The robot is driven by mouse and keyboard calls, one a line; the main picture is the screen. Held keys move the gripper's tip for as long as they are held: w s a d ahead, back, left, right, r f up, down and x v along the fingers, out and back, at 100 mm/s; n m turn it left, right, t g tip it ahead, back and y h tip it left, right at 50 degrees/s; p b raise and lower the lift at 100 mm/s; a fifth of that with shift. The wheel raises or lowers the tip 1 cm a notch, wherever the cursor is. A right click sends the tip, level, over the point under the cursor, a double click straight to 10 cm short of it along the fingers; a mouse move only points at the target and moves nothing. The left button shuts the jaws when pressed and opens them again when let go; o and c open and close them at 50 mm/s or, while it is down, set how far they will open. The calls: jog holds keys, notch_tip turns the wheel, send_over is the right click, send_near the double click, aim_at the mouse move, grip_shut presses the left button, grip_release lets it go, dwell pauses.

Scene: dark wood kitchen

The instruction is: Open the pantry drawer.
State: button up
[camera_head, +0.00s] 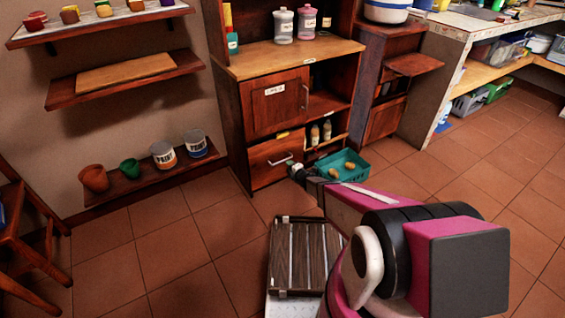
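The wooden cabinet (232,118) stands against the back wall, with a labelled door (277,108) above a low drawer (265,170). The drawer front looks about flush with the cabinet, though a small gap would be hard to see. A pale bar handle (281,160) sits on the drawer front. My gripper (295,168) is just right of and slightly below the handle, close to it. I cannot tell whether it touches the handle. Its fingers are too small and dark to show whether they are open or shut.
A teal basket (322,167) with yellowish items sits on the floor just right of the drawer, behind my arm. Wall shelves with pots and paint cans (163,155) are left. A wooden chair (22,230) is far left.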

jog(key=x, duration=0.7)
jog(key=shift+w+a+f, duration=0.1)
jog(key=shift+w+a, duration=0.05)
jog(key=shift+w, duration=0.15)
grip_shut()
